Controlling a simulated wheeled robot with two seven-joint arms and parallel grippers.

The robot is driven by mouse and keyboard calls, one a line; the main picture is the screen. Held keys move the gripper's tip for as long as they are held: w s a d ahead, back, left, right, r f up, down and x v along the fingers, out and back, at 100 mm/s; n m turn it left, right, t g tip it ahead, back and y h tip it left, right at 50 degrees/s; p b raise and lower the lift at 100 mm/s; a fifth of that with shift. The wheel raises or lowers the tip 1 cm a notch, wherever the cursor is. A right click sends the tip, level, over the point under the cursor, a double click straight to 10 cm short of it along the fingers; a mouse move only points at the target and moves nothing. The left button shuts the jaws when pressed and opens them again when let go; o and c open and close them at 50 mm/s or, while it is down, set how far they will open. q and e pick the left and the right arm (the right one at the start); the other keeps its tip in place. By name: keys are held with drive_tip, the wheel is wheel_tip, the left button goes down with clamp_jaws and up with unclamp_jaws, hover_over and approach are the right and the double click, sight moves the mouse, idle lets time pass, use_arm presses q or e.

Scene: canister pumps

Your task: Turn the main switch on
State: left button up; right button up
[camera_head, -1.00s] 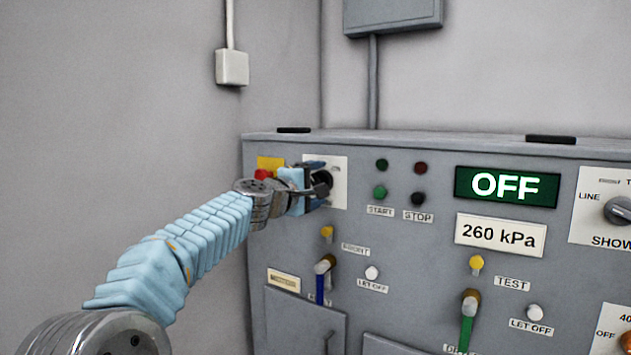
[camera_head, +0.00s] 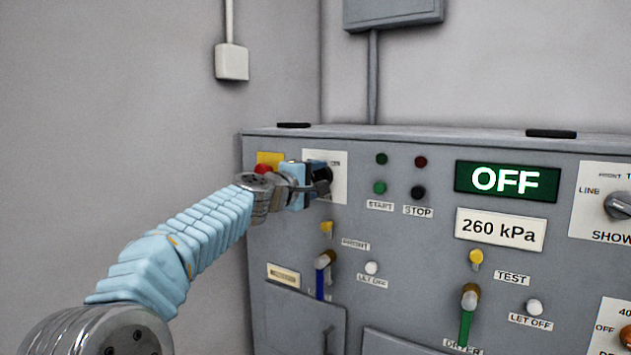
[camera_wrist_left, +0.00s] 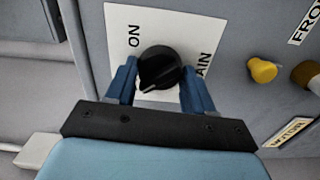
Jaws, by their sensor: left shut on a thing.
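The main switch is a black rotary knob (camera_wrist_left: 160,68) on a white plate (camera_wrist_left: 195,33), with ON and part of MAIN readable in the left wrist view. In the head view its plate (camera_head: 339,188) is at the panel's upper left, and my gripper hides most of the knob. My left gripper (camera_head: 322,180) is at the knob. In the left wrist view its blue fingers (camera_wrist_left: 160,85) are on either side of the knob, shut on it. The knob's exact setting is hard to read. My right gripper is not in view.
A red button (camera_head: 264,170) on a yellow plate is just left of the switch, close behind my wrist. START and STOP buttons (camera_head: 418,192) are to the right. A green display (camera_head: 506,181) reads OFF. Blue-handled (camera_head: 321,275) and green-handled (camera_head: 467,315) valves are lower.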

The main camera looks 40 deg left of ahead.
use_arm(q)
drive_tip(key=m+b, duration=0.1)
drive_tip(key=m, duration=0.1)
drive_tip(key=m+b, duration=0.2)
drive_tip(key=m, duration=0.1)
drive_tip(key=shift+f+m+b, duration=0.25)
drive_tip(key=shift+m+b, duration=0.05)
drive_tip(key=shift+b, duration=0.05)
drive_tip(key=m+b, duration=0.1)
drive_tip(key=m, duration=0.1)
drive_tip(key=shift+m+b, duration=0.35)
drive_tip(key=shift+m, duration=0.05)
drive_tip(key=m+b, duration=0.2)
drive_tip(key=m, duration=0.2)
drive_tip(key=shift+m+b, duration=0.3)
drive_tip(key=shift+r+m+b, duration=0.15)
drive_tip(key=shift+m+b, duration=0.6)
drive_tip(key=shift+m, duration=1.35)
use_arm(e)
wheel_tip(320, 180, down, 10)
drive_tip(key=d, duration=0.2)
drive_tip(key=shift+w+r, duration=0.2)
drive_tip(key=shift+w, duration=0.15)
use_arm(q)
drive_tip(key=o, duration=1)
drive_tip(key=shift+o, duration=0.2)
